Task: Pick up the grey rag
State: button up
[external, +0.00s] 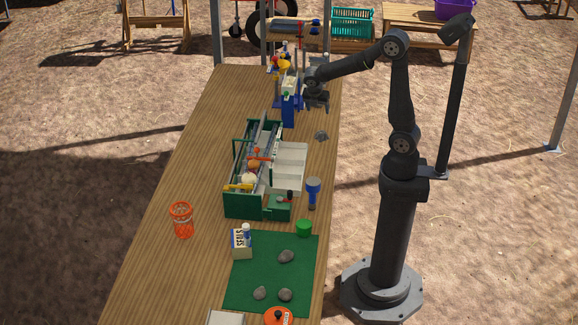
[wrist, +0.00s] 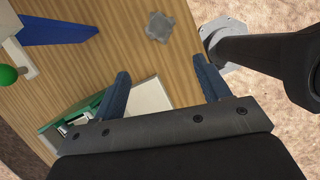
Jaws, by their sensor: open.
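The grey rag (external: 321,135) is a small crumpled piece lying on the wooden table near its right edge, between the blue stand and the green machine. In the wrist view the rag (wrist: 159,27) lies on the wood beyond the fingertips, near the top middle. My gripper (external: 316,104) hangs above the table near the blue stand, higher than the rag and farther along the table. In the wrist view its two blue fingers (wrist: 160,80) are spread apart with nothing between them. The rag is apart from both fingers.
The green machine (external: 243,205) with pale trays (external: 290,165) stands nearer the camera than the rag. A blue stand (external: 288,110) is left of my gripper. A blue-headed tool (external: 313,188), green mat (external: 245,290) and orange basket (external: 182,220) are farther forward. Wood around the rag is clear.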

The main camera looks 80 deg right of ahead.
jog(key=a+f, duration=0.1)
jog(key=f, duration=0.1)
send_over(322, 132)
jog(key=w+a, duration=0.1)
jog(key=a, duration=0.3)
jog(key=shift+h, duration=0.3)
jog(key=f, duration=1)
jog(key=shift+d+f, duration=0.2)
jog(key=shift+f, duration=0.2)
jog(key=shift+d+r+x, duration=0.1)
jog(key=shift+d+x, duration=0.05)
jog(key=shift+x, duration=0.75)
jog(key=shift+d+r+x, duration=0.1)
jog(key=shift+d+x, duration=0.1)
jog(key=shift+x, duration=0.7)
jog(key=shift+d+x, duration=0.15)
jog(key=shift+x, duration=0.75)
jog(key=shift+s, duration=0.1)
jog(key=c, duration=1.1)
jog(key=shift+o, duration=0.2)
jog(key=shift+r, duration=0.15)
